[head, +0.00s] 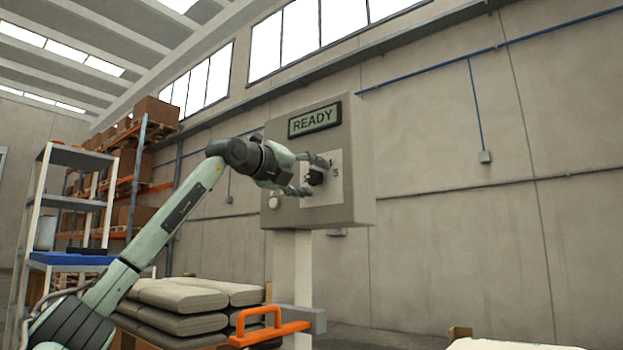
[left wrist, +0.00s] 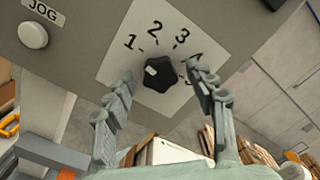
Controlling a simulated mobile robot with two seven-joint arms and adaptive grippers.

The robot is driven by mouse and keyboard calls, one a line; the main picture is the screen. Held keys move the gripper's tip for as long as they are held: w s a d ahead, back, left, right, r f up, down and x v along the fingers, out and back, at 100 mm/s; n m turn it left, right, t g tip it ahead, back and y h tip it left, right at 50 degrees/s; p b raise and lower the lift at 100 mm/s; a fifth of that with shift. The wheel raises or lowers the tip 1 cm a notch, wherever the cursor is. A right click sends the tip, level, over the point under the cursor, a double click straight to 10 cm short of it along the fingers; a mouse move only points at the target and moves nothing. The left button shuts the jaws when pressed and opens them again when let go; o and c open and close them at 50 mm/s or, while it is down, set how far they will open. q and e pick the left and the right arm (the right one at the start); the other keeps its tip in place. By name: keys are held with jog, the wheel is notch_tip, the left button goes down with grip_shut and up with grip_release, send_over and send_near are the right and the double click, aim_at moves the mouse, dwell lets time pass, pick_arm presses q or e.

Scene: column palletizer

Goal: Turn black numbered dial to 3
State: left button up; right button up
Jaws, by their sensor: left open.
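The black numbered dial (left wrist: 162,75) is a lobed knob on a pale plate marked 1, 2, 3 and up; the 4 is partly hidden by a finger. Its white mark lies on the knob's left side, roughly toward the 1. In the head view the dial (head: 315,177) sits on the grey control box (head: 355,135). My left gripper (head: 314,175) is open in front of the plate, one finger on each side of the dial. In the left wrist view gaps show between the fingers and the knob. My right gripper is not in view.
A READY display (head: 315,119) sits above the dial. A white JOG button (left wrist: 33,35) is left of it. Stacked grey sacks (head: 185,300) and an orange handle (head: 270,328) are below. A shelf (head: 75,200) stands at left.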

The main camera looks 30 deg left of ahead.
pick_arm(q)
jog(key=c, duration=1.2)
jog(key=shift+o, duration=0.2)
